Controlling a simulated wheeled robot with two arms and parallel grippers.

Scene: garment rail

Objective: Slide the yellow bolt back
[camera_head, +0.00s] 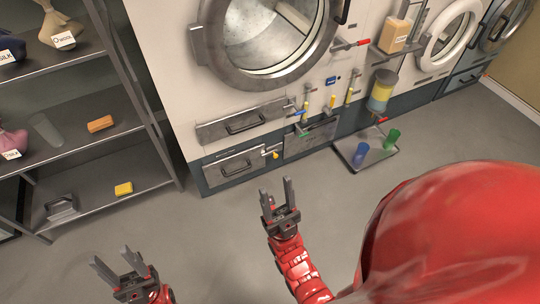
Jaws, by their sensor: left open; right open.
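A small yellow knob (276,155), which looks like the yellow bolt, sits at the right end of the lower left drawer (235,166) on the machine front. Whether its bolt is slid in or out is too small to tell. My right gripper (275,187) is open and empty, pointing toward the machine; in the picture it is just below the yellow knob and apart from it. My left gripper (112,258) is open and empty over the floor at the lower left, well away from the knob.
Blue and green knobs and several upright yellow handles (332,102) crowd the panel above right. A dark tray (378,160) with blue and green cups juts out at right. A shelf rack (110,195) stands left. The floor (215,235) between is clear.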

